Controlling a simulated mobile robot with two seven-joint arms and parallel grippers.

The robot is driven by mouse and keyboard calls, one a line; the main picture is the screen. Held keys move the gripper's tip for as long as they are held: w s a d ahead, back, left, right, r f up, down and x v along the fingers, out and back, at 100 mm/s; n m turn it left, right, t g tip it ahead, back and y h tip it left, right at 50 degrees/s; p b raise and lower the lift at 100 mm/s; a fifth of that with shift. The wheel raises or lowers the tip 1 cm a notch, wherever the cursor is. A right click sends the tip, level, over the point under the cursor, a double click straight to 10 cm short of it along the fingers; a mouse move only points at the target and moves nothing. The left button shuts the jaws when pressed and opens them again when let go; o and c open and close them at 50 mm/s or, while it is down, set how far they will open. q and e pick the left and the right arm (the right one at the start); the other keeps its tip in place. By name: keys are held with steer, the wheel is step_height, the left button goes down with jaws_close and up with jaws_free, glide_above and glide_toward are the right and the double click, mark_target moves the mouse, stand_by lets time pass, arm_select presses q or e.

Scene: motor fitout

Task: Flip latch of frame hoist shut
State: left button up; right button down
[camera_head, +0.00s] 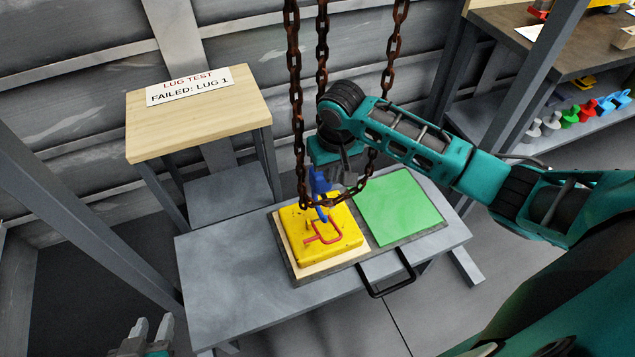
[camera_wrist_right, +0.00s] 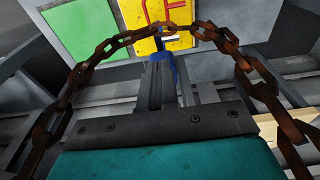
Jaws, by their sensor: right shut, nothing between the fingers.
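The blue hook (camera_head: 321,184) of the frame hoist hangs among rusty chains (camera_head: 297,95), its lower curve over the yellow block (camera_head: 345,240) near the block's red bar (camera_head: 316,238). Whether the hook passes through the bar I cannot tell. The latch is too small to make out. My right gripper (camera_head: 341,176) is at the hook's right side, shut and empty. In the right wrist view the blue hook (camera_wrist_right: 164,62) shows just past the fingertips (camera_wrist_right: 160,68), with a chain loop (camera_wrist_right: 130,38) around them. My left gripper (camera_head: 152,329) is open and empty at lower left.
The yellow block sits on a wooden pad beside a green square (camera_head: 399,207), on a dark tray with a black handle (camera_head: 388,288). The grey bench (camera_head: 215,275) is bare at left. A wooden stand (camera_head: 200,125) bears a sign, "LUG TEST FAILED: LUG 1".

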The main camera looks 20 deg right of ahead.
mark_target(327, 202)
arm_select(q)
steer(key=shift+s+d+f, duration=0.15)
steer(key=shift+s+f, duration=0.05)
steer(key=shift+s, duration=0.05)
arm_select(e)
steer(key=shift+d, duration=0.1)
